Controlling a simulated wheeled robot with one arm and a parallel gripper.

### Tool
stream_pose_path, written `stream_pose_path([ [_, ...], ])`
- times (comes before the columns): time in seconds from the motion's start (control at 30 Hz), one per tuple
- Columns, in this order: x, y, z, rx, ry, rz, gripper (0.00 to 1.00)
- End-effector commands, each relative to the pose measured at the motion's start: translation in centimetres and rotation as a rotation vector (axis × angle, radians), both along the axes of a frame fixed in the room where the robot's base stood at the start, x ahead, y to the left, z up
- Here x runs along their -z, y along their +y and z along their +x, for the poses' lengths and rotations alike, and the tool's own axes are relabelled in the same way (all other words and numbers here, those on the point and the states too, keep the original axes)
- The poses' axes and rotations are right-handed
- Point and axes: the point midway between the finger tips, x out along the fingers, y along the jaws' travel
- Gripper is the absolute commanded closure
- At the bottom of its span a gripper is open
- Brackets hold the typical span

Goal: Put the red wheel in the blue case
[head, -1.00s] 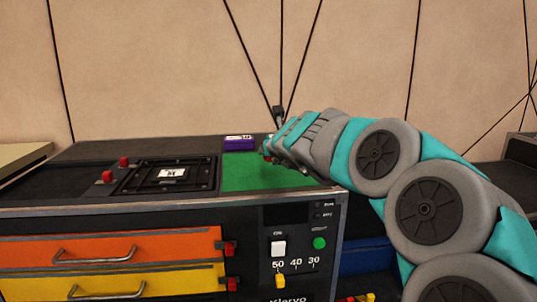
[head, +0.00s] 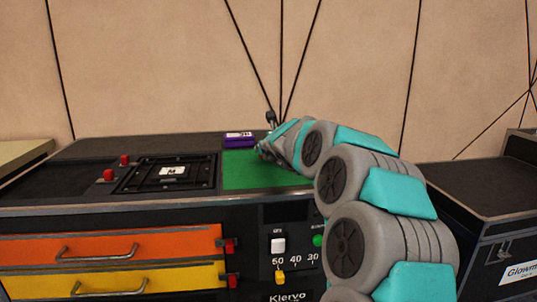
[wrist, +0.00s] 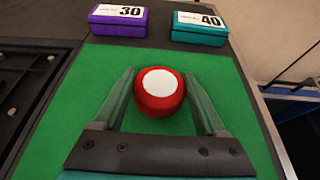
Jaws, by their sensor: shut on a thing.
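The red wheel (wrist: 158,102), with a round white face on top, is between the two fingers of my gripper (wrist: 159,80) in the wrist view. My gripper is shut on it, over the green mat (wrist: 75,125). I cannot tell whether the wheel still touches the mat. In the head view my gripper (head: 263,151) is over the mat's far part, and the wheel is not clearly visible. The blue case is not clearly in view; a strip of blue (wrist: 293,93) shows beyond the bench's right edge in the wrist view, too little to identify.
A purple box (wrist: 118,20) marked 30 and a teal box (wrist: 200,27) marked 40 stand behind the wheel. Orange (head: 110,246) and yellow drawers (head: 110,282) are in the bench front. A dark case (head: 480,195) stands at right. My arm covers the bench's right front.

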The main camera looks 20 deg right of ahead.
Motion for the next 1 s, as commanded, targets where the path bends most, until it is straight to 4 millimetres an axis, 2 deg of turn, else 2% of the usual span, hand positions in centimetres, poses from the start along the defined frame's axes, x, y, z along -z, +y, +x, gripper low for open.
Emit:
stream_pose_path([
  [0.1,0.87,-0.15,-0.07,0.002,0.002,-0.002,0.89],
  [0.57,1.37,0.00,-0.03,0.000,-0.001,0.001,0.89],
  [0.6,1.32,-0.01,-0.03,0.000,-0.001,0.001,0.24],
  [0.8,1.26,-0.02,-0.04,0.000,-0.001,0.000,0.02],
  [1.0,1.27,-0.02,-0.05,0.000,-0.001,0.000,0.00],
])
